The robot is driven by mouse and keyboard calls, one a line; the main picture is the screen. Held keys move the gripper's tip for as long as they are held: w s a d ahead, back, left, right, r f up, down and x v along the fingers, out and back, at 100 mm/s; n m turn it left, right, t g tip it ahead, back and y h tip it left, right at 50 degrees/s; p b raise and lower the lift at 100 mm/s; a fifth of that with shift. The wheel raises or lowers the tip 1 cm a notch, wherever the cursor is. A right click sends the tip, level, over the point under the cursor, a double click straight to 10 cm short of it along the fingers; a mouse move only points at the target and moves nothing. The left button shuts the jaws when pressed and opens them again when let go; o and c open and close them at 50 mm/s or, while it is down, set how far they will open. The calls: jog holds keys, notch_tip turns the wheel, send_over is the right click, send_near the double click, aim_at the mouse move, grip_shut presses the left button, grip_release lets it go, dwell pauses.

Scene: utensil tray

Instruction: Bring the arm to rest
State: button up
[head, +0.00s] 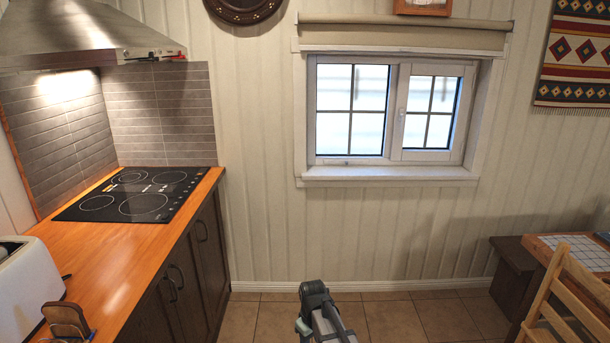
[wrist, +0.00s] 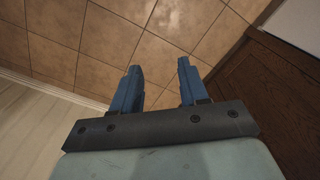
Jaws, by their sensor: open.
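My gripper (wrist: 158,88) shows in the wrist view with its two blue fingers apart and nothing between them. Beyond the fingers lies the brown tiled floor (wrist: 110,40). In the head view, part of my arm shows at the bottom centre, over the floor and clear of the counter. The fingertips cannot be made out in the head view. No utensil tray is in sight in either view.
A wooden counter (head: 105,258) with a black cooktop (head: 143,194) runs along the left, with a white toaster (head: 27,290) near its front. A window (head: 390,110) is in the far wall. A wooden chair (head: 562,290) and a table stand at the right. The middle floor is free.

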jog(key=s+d+f+m, duration=0.35)
jog(key=s+d, duration=0.25)
jog(key=d, duration=0.2)
jog(key=s+d+f+m, duration=0.3)
jog(key=s+d+m, duration=0.2)
jog(key=s+d, duration=0.2)
jog(key=s+f+g, duration=0.3)
jog(key=s+f, duration=0.7)
jog(key=s, duration=0.4)
jog(key=s+f+g, duration=0.3)
jog(key=s+f, duration=0.7)
jog(key=s, duration=0.5)
jog(key=shift+f+n+g, duration=0.2)
jog(key=shift+n+g, duration=0.15)
jog(key=shift+g, duration=0.05)
